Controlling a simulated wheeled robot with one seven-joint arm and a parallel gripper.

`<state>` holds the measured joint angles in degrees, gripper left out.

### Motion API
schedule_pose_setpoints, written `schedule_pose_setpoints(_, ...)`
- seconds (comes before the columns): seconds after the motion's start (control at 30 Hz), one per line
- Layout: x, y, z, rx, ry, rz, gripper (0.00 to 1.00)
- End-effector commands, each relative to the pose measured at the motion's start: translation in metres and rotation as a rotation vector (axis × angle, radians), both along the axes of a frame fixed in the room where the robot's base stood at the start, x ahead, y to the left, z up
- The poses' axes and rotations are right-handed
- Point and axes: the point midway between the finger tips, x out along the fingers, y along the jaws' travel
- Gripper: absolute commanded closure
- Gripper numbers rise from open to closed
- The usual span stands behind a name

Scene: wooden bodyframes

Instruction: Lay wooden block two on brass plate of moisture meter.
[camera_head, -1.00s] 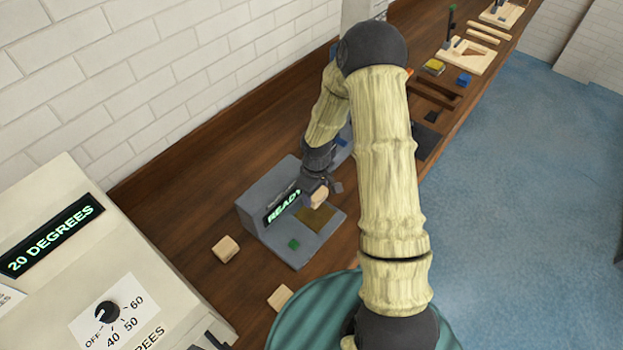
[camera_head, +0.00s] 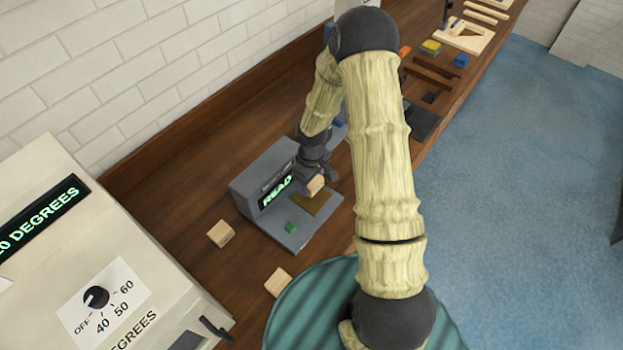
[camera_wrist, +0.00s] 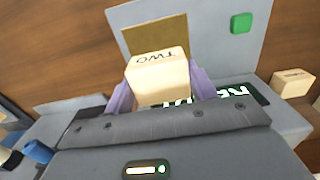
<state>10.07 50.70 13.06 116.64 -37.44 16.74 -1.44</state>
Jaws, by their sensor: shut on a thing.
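A pale wooden block marked TWO (camera_wrist: 160,77) is held between the fingers of my gripper (camera_wrist: 163,90), which is shut on it. The brass plate (camera_head: 314,201) lies on the meter's base, partly hidden by the block and gripper. In the wrist view the brass plate (camera_wrist: 150,35) shows behind the block. The block appears above the plate; I cannot tell the exact gap. The meter's display reads READY, partly covered.
A green button (camera_head: 291,228) is on the meter's base. Two loose wooden blocks (camera_head: 220,234) (camera_head: 278,282) lie on the bench nearby. A cream oven-like box (camera_head: 90,260) with a dial stands at the left. A blue item (camera_wrist: 38,151) is at the wrist view's left edge.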

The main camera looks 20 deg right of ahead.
Motion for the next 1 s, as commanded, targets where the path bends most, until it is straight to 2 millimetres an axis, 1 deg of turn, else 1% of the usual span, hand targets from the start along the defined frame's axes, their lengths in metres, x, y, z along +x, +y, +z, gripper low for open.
schedule_pose_setpoints(0.03, 0.000, 0.000, -0.008, 0.000, 0.000, 0.001, 0.68)
schedule_pose_setpoints(0.5, 0.000, 0.000, -0.042, 0.001, -0.001, 0.000, 0.68)
schedule_pose_setpoints(0.67, 0.000, 0.000, -0.046, 0.001, -0.001, 0.001, 0.68)
schedule_pose_setpoints(1.0, 0.000, 0.000, -0.045, 0.001, -0.001, 0.000, 0.68)
